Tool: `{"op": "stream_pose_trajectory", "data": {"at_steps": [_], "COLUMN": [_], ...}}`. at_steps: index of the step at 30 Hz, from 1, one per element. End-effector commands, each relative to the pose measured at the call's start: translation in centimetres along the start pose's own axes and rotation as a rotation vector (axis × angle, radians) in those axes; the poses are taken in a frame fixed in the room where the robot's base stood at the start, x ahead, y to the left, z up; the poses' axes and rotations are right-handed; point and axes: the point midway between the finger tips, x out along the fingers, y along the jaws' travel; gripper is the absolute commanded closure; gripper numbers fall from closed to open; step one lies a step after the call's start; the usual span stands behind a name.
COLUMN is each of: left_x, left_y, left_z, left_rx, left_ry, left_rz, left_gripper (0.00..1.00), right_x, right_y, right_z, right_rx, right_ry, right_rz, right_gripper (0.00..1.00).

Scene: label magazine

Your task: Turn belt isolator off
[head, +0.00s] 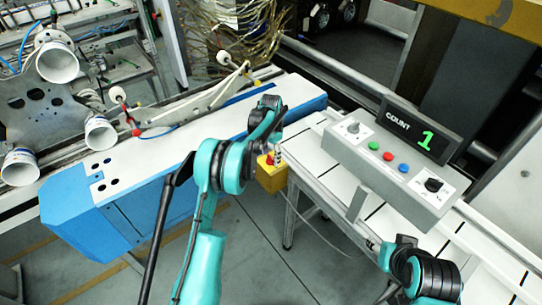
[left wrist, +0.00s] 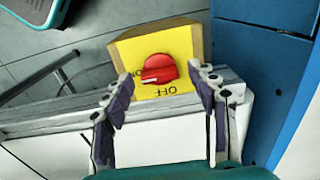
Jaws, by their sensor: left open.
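The belt isolator is a yellow box (head: 272,180) with a red rotary knob, at the end of the blue-sided conveyor in the head view. In the left wrist view, the red knob (left wrist: 160,69) sits on the yellow face, with OFF printed below it, upside down. Lettering left of the knob is partly hidden by a finger and looks like ON. The knob's white mark points left. My left gripper (left wrist: 160,79) is open, its fingers on either side of the knob and not visibly closed on it. My right arm (head: 425,275) is at the lower right; its jaws are unclear.
A grey control box (head: 385,165) with coloured buttons and a COUNT display (head: 412,130) reading 1 stands right of the isolator. The blue-sided conveyor (head: 130,190) lies left. A cable runs down from the isolator area. Grey floor is open in front.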

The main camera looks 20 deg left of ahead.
Motion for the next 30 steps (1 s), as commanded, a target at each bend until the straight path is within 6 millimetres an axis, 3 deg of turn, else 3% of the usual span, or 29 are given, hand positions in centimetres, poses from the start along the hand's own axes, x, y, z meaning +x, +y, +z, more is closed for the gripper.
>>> {"op": "stream_pose_trajectory", "data": {"at_steps": [4, 9, 10, 20, 30], "left_x": [-0.05, -0.06, -0.06, -0.07, -0.11], "left_y": [0.0, 0.0, 0.0, 0.0, 0.0], "left_z": [0.0, 0.0, 0.0, 0.0, 0.0], "left_rx": [0.0, 0.0, 0.0, -0.027, -0.226], "left_ry": [0.0, 0.0, 0.0, 0.0, 0.0], "left_rz": [0.0, 0.0, 0.0, 0.0, 0.0], "left_gripper": [0.41, 0.86, 0.91, 0.91, 0.91], "right_x": [-0.03, -0.03, -0.03, -0.07, -0.36], "right_y": [0.0, 0.0, 0.0, 0.0, 0.0], "right_z": [-0.03, -0.03, -0.03, -0.06, -0.26], "right_rx": [0.0, 0.0, 0.0, 0.0, 0.0], "right_ry": [0.0, 0.0, 0.0, 0.0, 0.0], "right_rz": [0.0, 0.0, 0.0, 0.0, 0.0], "right_gripper": [0.55, 0.55, 0.55, 0.55, 0.55]}}
